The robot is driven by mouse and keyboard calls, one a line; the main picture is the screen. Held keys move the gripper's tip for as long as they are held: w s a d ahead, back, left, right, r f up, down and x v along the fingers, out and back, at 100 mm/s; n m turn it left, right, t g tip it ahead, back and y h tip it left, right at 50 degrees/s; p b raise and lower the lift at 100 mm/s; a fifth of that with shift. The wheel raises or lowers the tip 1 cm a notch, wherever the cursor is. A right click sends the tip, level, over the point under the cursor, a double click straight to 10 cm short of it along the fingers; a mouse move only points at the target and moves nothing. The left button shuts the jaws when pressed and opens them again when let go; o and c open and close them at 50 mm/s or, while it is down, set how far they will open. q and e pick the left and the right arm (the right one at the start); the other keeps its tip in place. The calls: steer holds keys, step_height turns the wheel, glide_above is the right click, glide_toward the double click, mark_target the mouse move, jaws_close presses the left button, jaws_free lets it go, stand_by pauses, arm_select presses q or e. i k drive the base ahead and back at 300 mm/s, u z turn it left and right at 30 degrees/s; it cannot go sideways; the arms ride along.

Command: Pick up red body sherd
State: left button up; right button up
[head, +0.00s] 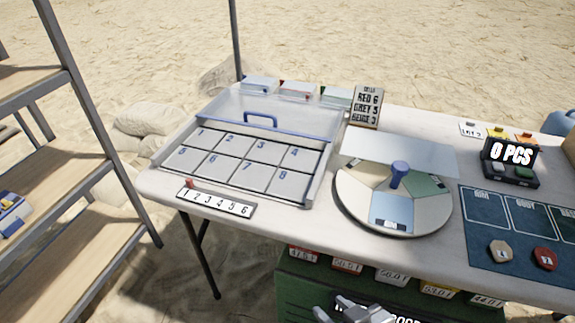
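A dark red sherd (545,258) with a small white mark lies on the dark blue mat (483,237) at the right of the table. A beige sherd (500,251) lies on the mat to its left. My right gripper (340,312) shows only in part at the bottom edge, well to the left of and below the red sherd, apart from it. My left gripper is not in view.
A turntable (349,203) with a blue knob stands mid-table. A numbered, lidded tray (250,205) is at the left. A counter reading 0 PCS (511,153) stands behind the mat. A green crate (290,290) with labelled slots is under the front edge. Shelves (75,235) stand at far left.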

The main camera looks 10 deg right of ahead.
mark_target(546, 259)
steer(key=z, duration=4)
steer(key=i, duration=1.35)
steer(key=u, duration=3.15)
